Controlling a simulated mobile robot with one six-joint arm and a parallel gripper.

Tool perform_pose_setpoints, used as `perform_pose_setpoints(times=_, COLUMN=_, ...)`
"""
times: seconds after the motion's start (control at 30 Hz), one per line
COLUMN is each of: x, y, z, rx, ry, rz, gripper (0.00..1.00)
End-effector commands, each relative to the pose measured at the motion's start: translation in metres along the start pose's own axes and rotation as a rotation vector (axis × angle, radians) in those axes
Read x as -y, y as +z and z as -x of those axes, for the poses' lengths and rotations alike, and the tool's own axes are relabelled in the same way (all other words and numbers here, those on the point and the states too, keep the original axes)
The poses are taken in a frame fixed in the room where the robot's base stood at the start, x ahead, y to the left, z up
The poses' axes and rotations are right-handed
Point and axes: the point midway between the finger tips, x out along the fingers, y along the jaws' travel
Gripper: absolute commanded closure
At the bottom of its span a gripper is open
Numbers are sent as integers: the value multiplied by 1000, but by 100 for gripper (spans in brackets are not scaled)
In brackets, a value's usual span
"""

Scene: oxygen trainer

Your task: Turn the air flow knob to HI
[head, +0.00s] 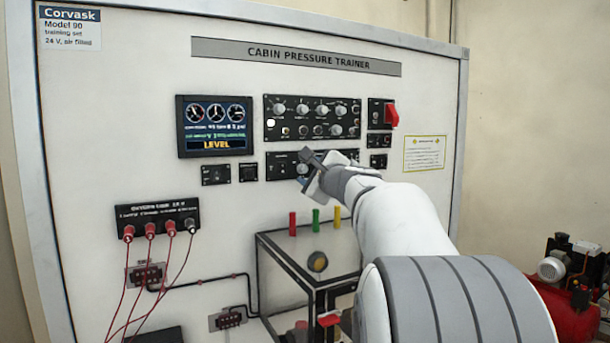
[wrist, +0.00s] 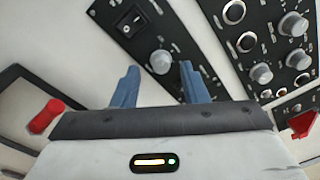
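A small grey round knob (wrist: 162,62) sits on a black panel in the wrist view, beside a black rocker switch (wrist: 131,18). Its label is too small to read, so I cannot confirm it is the air flow knob. My gripper (wrist: 160,69) is open, with one blue finger on either side of the knob in the picture. I cannot tell whether the fingertips reach around it or stop short; no contact shows. In the head view my gripper (head: 307,171) is at the lower black panel (head: 279,160) and hides part of it.
The upper panel (head: 291,125) holds several more knobs close by. A red switch cover (head: 391,116) is at its right. A screen (head: 214,125) reads LEVEL. Below stand a dark-framed stand (head: 290,268) and red, green and yellow pegs. Red leads hang at the lower left.

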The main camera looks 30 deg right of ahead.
Motion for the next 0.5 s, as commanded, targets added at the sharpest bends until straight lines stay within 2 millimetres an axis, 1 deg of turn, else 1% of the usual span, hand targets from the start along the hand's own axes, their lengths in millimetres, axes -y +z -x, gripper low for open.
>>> perform_pose_setpoints(times=0.03, x=-1, y=-1, z=10, rx=0, ry=-3, rz=1, gripper=60)
perform_pose_setpoints(times=0.1, x=-1, y=-2, z=23, rx=-1, ry=-3, rz=1, gripper=60)
perform_pose_setpoints(times=0.3, x=-1, y=-2, z=53, rx=-2, ry=-3, rz=1, gripper=60)
perform_pose_setpoints(times=0.4, x=-1, y=-1, z=61, rx=-2, ry=-2, rz=-1, gripper=60)
perform_pose_setpoints(times=0.5, x=-1, y=-1, z=65, rx=-2, ry=-1, rz=0, gripper=60)
